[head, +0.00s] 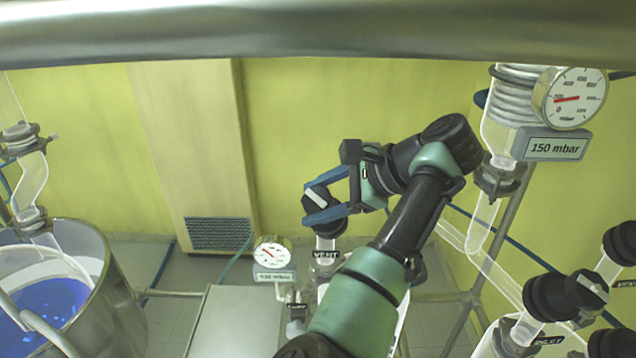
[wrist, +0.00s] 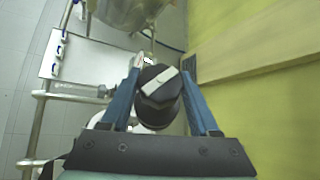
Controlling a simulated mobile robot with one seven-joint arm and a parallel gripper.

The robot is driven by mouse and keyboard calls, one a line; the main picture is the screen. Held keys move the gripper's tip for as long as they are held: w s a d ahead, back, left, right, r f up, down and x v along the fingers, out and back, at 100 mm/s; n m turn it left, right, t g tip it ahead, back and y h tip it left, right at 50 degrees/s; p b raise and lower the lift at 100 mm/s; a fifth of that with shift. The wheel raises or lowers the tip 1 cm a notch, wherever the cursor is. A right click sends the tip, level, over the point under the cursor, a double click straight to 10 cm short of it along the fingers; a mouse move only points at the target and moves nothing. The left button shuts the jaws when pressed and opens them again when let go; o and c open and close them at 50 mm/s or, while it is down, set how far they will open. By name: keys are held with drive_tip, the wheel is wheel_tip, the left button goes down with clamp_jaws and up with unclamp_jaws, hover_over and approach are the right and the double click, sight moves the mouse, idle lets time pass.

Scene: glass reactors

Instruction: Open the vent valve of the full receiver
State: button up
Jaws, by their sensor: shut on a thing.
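A black vent valve knob (head: 322,209) with a white bar across its top stands above a "VENT" label (head: 326,254). It also shows in the wrist view (wrist: 160,88), its white bar lying diagonally. My gripper (head: 312,203) has its two blue fingers on either side of this knob and is shut on it. In the wrist view, the left finger of my gripper (wrist: 163,76) lies against the knob; the contact of the right finger is harder to see. The glass receiver below is mostly hidden behind my arm, so its fill level cannot be told.
A small dial gauge (head: 272,252) stands just left of the valve. At right are a "150 mbar" display (head: 555,146), a larger gauge (head: 570,98) and a black inlet knob (head: 566,297). A steel bath (head: 118,300) with blue liquid stands at left.

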drive_tip(key=shift+w+a+r+n+g+p, duration=0.1)
drive_tip(key=shift+r+n+g+p, duration=0.2)
drive_tip(key=shift+n+g+p, duration=0.6)
drive_tip(key=shift+n+g+h, duration=0.3)
drive_tip(key=shift+f+n+g, duration=0.2)
drive_tip(key=shift+n+g, duration=0.1)
drive_tip(key=o, duration=1.4)
drive_tip(key=shift+f, duration=0.1)
